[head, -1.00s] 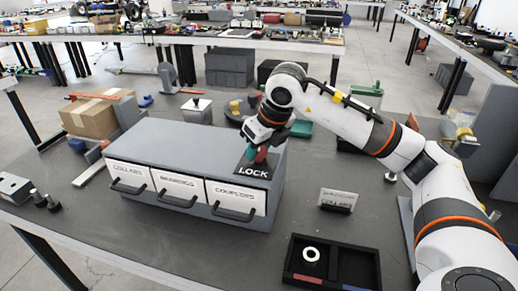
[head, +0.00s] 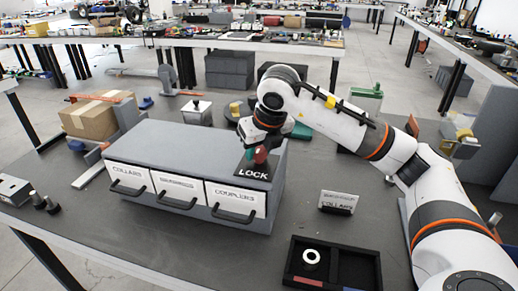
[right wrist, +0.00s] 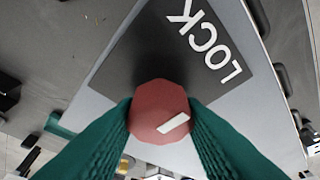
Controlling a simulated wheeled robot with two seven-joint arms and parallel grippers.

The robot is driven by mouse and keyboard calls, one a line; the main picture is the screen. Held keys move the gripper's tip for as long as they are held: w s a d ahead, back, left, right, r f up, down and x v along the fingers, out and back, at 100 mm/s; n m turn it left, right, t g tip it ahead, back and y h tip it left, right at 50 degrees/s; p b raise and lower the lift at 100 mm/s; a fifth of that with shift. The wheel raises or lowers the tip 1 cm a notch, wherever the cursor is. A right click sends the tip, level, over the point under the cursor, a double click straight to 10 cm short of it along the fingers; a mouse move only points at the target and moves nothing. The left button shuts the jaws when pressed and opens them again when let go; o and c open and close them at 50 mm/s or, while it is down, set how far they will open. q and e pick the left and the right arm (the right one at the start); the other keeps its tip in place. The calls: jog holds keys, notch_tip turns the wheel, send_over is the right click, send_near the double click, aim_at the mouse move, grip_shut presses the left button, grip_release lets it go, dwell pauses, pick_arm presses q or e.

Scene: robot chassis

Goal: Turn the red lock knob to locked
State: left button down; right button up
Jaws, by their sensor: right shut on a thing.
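The red lock knob (head: 261,155) stands on the dark LOCK plate (head: 266,172) on top of the grey drawer cabinet (head: 190,139), at its right end. In the right wrist view the knob (right wrist: 158,100) is a faceted red disc with a white mark towards its lower right. The LOCK lettering lies beyond it on the plate. My right gripper (head: 256,154) reaches down from above. Its two green fingers, seen in the right wrist view, press on both sides of the knob. My left gripper is not in view.
Three closed drawers with handles face the front, labelled COLLARS (head: 129,177), an unclear middle label (head: 180,188) and COUPLERS (head: 235,199). A black tray (head: 333,239) with a pale ring and a small sign (head: 338,200) stand right. A cardboard box (head: 100,118) stands left.

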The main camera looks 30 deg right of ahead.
jog(key=o, duration=0.9)
jog(key=v, duration=1.2)
jog(key=shift+s+f, duration=0.1)
